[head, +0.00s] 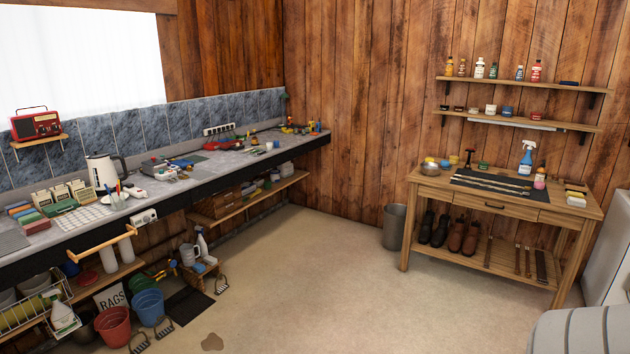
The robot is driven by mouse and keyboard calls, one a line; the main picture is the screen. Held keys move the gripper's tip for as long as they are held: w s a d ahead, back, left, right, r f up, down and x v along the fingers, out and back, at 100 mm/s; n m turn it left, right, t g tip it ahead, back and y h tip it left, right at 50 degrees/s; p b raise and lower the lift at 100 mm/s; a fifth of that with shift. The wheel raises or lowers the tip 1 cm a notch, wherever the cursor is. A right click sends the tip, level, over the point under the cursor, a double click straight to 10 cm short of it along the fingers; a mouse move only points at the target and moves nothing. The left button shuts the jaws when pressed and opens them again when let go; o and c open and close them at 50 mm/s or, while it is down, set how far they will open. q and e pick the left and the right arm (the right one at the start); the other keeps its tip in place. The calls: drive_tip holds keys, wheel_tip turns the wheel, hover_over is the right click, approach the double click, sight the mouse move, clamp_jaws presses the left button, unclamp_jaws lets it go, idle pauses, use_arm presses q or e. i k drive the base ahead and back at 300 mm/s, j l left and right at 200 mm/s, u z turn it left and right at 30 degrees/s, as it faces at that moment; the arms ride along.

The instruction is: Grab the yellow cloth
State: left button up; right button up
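No thing in the head view is clearly a yellow cloth. A yellowish, soft-looking item (32,309) lies in the white wire basket (62,288) under the left bench, and it may be cloth. A small yellow item (160,273) on the low area under the bench is too small to make out. A stack of small pale and yellow pieces (576,196) sits at the right end of the wooden table, and I cannot tell whether they are cloths or sponges. Neither of my grippers is in view.
A long grey bench (200,170) runs along the left wall. A red bucket (113,326) and a blue bucket (148,307) stand below it, near a "RAGS" sign (110,298). The wooden table (418,180) and a grey bin (394,226) stand at right. The middle floor (300,270) is mostly clear.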

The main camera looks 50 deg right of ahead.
sight(568, 194)
drive_tip(key=i+l+z, duration=0.2)
drive_tip(key=l, duration=0.2)
drive_tip(key=l+z, duration=0.2)
drive_tip(key=l, duration=0.2)
drive_tip(key=i+l+z, duration=0.25)
drive_tip(key=l+z, duration=0.25)
drive_tip(key=i+l+z, duration=0.3)
drive_tip(key=z, duration=0.2)
drive_tip(key=i+l+z, duration=0.5)
drive_tip(key=i+z, duration=0.2)
drive_tip(key=i+l+z, duration=0.1)
drive_tip(key=i+z, duration=0.25)
drive_tip(key=i, duration=1.65)
drive_tip(key=i+l+u, duration=0.15)
drive_tip(key=i, duration=0.4)
drive_tip(key=i+u, duration=0.15)
drive_tip(key=i, duration=0.45)
drive_tip(key=z, duration=1.6)
